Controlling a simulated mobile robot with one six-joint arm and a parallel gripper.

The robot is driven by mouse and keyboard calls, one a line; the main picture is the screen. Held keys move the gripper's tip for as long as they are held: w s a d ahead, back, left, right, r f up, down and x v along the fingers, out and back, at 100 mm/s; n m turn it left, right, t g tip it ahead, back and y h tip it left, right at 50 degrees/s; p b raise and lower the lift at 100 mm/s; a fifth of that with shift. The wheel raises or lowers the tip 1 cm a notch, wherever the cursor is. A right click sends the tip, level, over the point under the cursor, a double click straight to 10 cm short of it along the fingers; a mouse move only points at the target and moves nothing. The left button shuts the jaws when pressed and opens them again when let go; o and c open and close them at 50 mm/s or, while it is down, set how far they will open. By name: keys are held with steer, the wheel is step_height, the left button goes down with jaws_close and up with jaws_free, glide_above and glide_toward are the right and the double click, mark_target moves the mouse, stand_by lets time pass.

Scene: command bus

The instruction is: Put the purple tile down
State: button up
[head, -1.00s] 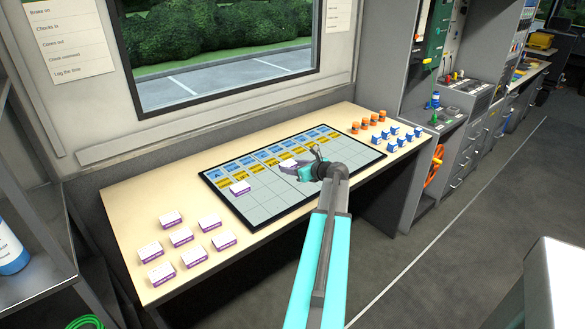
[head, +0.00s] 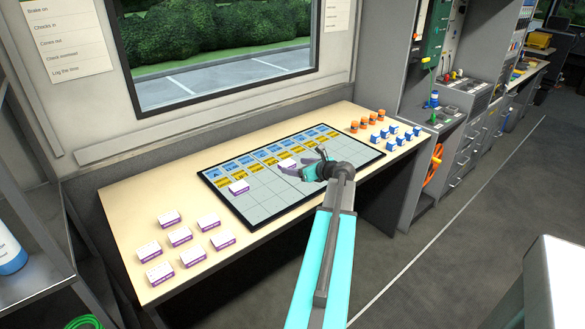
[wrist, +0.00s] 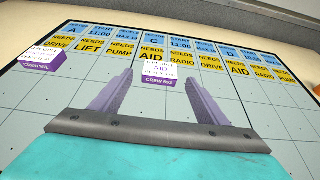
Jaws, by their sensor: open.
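A white-topped tile with purple sides (head: 287,163) lies flat on the gridded board (head: 262,204), just below the yellow cards. In the wrist view this tile (wrist: 161,73) lies below the yellow "NEEDS AID" card under sector C. My gripper (wrist: 160,80) is open and empty. Its fingers point toward the first tile, one to each side in the picture, with the tile clear of them. In the head view my gripper (head: 308,168) is right of that tile.
Several more purple tiles (head: 180,237) stand on the desk left of the board. Orange items (head: 365,122) and blue items (head: 390,138) stand at the desk's right end. The board's lower rows and right part are bare. A window wall rises behind the desk.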

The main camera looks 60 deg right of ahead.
steer(key=v, duration=0.9)
steer(key=shift+w+b, duration=0.1)
steer(key=shift+b, duration=0.3)
